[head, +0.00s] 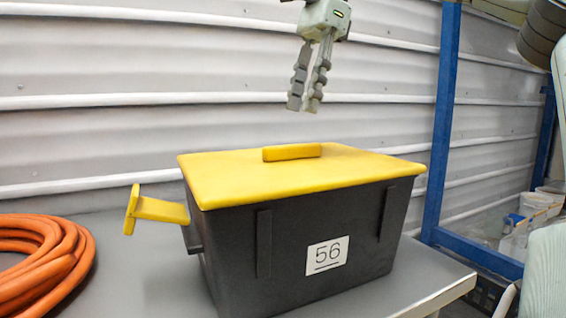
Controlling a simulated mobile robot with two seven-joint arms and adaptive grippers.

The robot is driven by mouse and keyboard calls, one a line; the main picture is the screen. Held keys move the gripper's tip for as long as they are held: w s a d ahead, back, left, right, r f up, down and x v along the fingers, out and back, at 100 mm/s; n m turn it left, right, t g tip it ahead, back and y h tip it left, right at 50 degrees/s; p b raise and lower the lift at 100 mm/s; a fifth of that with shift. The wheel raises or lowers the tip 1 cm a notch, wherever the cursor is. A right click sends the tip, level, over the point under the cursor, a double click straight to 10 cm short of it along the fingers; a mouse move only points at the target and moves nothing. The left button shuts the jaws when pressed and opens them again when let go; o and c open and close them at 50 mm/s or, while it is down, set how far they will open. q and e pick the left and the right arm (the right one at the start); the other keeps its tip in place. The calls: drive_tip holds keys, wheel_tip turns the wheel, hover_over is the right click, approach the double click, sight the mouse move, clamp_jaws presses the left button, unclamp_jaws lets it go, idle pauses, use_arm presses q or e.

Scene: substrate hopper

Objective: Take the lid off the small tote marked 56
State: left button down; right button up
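The small tote marked 56 (225,260) is a dark grey box standing on a grey table, with a white label (327,255) reading 56 on its front. Its yellow lid (235,178) lies on top and covers the whole opening. A yellow bar handle (291,152) stands up from the lid's middle. My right gripper (304,106) hangs above the handle, pointing down, clear of it and empty. Its two fingers stand apart with a gap between them. My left gripper is not in view.
A yellow T-shaped piece (158,209) juts out at the tote's left side. A coiled orange hose (40,262) lies on the grey table (130,285) at the left. A blue post (441,130) stands right of the tote, with white buckets (535,203) beyond it. Corrugated wall behind.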

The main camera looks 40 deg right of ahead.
sight(293, 145)
drive_tip(key=x, duration=0.6)
drive_tip(key=shift+w+d+f, duration=0.2)
drive_tip(key=shift+d+f, duration=0.05)
drive_tip(key=shift+f, duration=0.05)
drive_tip(key=shift+a+f, duration=0.1)
drive_tip(key=shift+f, duration=0.2)
drive_tip(key=shift+c, duration=0.3)
drive_tip(key=c, duration=0.5)
clamp_jaws()
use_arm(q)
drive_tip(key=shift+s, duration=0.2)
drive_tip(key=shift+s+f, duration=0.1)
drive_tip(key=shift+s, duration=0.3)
use_arm(e)
drive_tip(key=shift+r, duration=0.1)
